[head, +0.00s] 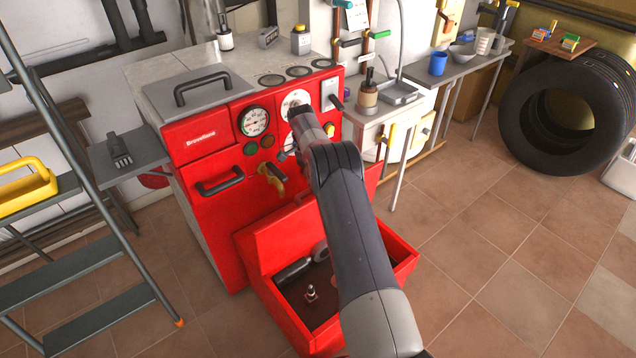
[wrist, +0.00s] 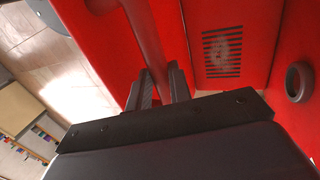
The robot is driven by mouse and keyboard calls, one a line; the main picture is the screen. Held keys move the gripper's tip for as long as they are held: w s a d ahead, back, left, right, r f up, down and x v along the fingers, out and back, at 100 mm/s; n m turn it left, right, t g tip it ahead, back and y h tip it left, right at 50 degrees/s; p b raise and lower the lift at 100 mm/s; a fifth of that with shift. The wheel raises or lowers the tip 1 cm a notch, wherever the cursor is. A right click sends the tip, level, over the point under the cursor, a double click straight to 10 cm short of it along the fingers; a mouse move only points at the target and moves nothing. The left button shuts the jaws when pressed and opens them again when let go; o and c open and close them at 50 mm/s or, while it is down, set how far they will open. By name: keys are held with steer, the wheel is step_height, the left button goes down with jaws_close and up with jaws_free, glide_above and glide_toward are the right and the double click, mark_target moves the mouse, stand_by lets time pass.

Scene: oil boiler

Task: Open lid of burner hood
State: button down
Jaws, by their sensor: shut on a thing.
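The red burner hood (head: 262,290) stands low at the front of the boiler in the head view. Its box shows an open top, with dark parts inside. A red panel (head: 280,228) rises at its back left; I cannot tell whether this is the lid. In the wrist view my gripper (wrist: 160,85) is shut on a dark reddish bar (wrist: 143,35), which looks like a handle. Behind it is a red panel with a slotted vent (wrist: 222,52). In the head view my arm hides the gripper and its hold.
The red boiler (head: 200,150) has gauges and a black handle (head: 219,181). A stepladder (head: 85,285) stands at left. A side table (head: 373,112) and tyres (head: 535,150) are at right. The tiled floor (head: 480,240) at right is clear.

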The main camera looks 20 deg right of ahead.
steer(key=shift+s+a+f, duration=0.1)
steer(key=shift+s+f, duration=0.15)
steer(key=shift+f, duration=0.3)
steer(key=c, duration=1.5)
jaws_free()
steer(key=shift+w, duration=0.15)
steer(key=shift+o, duration=1)
steer(key=shift+r, duration=0.15)
steer(key=shift+r, duration=0.1)
step_height(320, 180, up, 10)
steer(key=shift+f+p, duration=0.1)
steer(key=shift+p, duration=0.5)
